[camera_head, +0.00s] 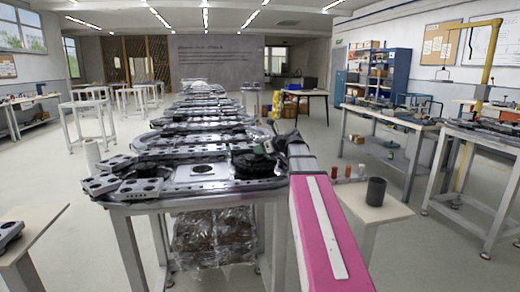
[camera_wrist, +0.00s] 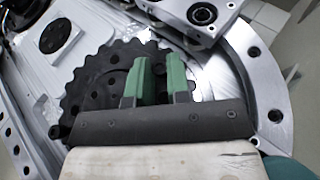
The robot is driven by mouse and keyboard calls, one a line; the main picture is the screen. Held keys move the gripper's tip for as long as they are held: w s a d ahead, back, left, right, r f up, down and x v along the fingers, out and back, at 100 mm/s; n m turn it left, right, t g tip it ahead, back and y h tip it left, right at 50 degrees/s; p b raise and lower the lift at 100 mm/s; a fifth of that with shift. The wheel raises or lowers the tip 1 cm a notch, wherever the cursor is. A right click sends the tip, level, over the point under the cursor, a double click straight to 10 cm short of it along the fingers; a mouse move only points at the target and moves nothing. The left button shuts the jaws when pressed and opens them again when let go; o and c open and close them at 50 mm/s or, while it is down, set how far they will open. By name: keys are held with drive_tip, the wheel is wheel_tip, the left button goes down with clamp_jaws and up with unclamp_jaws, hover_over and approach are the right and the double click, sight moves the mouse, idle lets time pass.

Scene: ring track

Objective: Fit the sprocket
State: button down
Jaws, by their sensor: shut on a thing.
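The sprocket (camera_wrist: 92,78) is a dark, toothed wheel with holes. In the wrist view it lies left of and beneath my gripper (camera_wrist: 160,66), partly hidden by the fingers and the dark gripper body. The two green fingers are shut on a part of it near its middle; the grip itself is hard to see. In the head view the dark sprocket (camera_head: 254,164) is at the right end of the nearest track table, under my gripper (camera_head: 266,148). Whether it is seated or held just above the track plate cannot be told.
The silver ring track (camera_wrist: 257,84) with bolt holes curves round the sprocket's right. A metal block (camera_wrist: 196,14) stands close above the fingers. Grey blocks (camera_head: 128,187) crowd the table's left end. A side table at right holds a dark cup (camera_head: 376,191).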

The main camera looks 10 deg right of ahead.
drive_tip(key=shift+f, duration=0.15)
drive_tip(key=c, duration=1)
unclamp_jaws()
drive_tip(key=shift+s, duration=0.1)
drive_tip(key=shift+f, duration=0.1)
drive_tip(key=v, duration=1)
drive_tip(key=shift+d+r, duration=0.25)
drive_tip(key=shift+d, duration=0.1)
drive_tip(key=shift+s, duration=0.1)
drive_tip(key=shift+s, duration=0.1)
